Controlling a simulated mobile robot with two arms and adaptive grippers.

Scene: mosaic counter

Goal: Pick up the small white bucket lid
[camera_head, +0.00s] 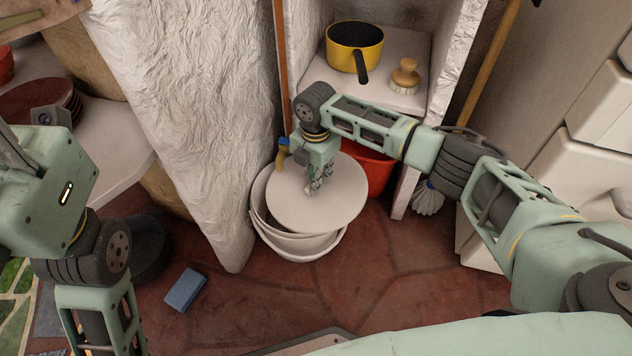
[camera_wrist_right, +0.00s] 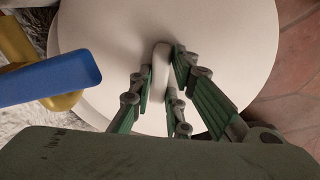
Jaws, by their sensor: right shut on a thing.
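The small white bucket lid (camera_head: 285,200) is a round, off-white disc over the white bucket (camera_head: 295,245) in the head view. It covers much of the bucket's top, and the bucket's rim shows at the left and below. In the right wrist view the lid (camera_wrist_right: 240,45) fills most of the picture, with a raised white handle (camera_wrist_right: 160,68) in its middle. My right gripper (camera_head: 314,188) is shut on that handle; its fingers (camera_wrist_right: 165,75) stand on both sides of it. I cannot tell whether the lid touches the bucket.
A red bucket (camera_head: 375,175) stands behind the lid, by the shelf holding a yellow pot (camera_head: 354,48) and a brush (camera_head: 405,75). A rough white wall (camera_head: 190,100) stands close on the left. A blue sponge (camera_head: 185,290) lies on the open red stone floor.

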